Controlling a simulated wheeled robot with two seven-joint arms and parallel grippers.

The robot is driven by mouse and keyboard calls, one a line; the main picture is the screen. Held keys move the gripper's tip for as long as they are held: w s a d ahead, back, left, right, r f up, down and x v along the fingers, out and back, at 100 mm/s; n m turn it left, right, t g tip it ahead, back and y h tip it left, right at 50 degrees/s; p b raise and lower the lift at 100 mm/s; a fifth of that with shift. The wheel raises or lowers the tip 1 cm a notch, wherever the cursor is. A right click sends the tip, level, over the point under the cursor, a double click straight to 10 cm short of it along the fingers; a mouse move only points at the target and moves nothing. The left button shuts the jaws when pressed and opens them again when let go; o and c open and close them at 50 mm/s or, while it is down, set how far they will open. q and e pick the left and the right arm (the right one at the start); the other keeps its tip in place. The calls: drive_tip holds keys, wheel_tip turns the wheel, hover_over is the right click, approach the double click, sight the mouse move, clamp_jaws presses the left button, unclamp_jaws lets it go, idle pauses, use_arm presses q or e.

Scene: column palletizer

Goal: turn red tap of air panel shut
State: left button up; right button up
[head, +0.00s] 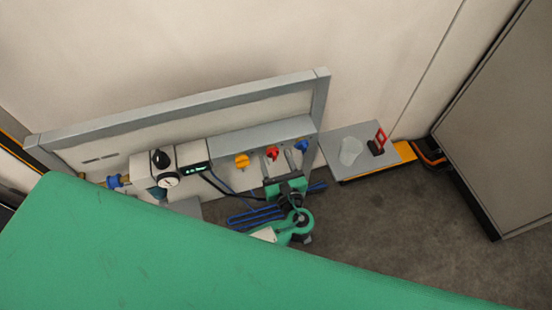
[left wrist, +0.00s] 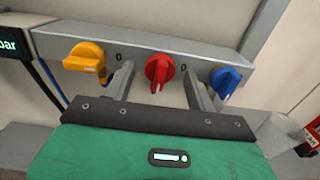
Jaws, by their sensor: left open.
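The red tap (head: 272,153) is on the grey rail of the air panel (head: 235,142), between the yellow tap (head: 242,161) and the blue tap (head: 302,145). In the left wrist view the red tap (left wrist: 159,72) has its grip upright, with a pale mark at its lower end. A "0" is printed to its left. My left gripper (head: 284,160) is open and faces the panel. Its fingers (left wrist: 158,82) show to the left and right of the red grip, with a gap on each side; contact is not visible. My right gripper is not in view.
A gauge and regulator (head: 166,180) and a lit display (head: 198,168) are left of the taps. A grey shelf (head: 335,140) at right bears a clear cup (head: 350,151) and a red-and-black item (head: 378,143). A blue coiled hose (head: 245,218) hangs below.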

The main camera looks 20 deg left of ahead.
use_arm(q)
drive_tip(key=shift+c, duration=0.3)
drive_tip(key=c, duration=0.9)
drive_tip(key=shift+c, duration=0.2)
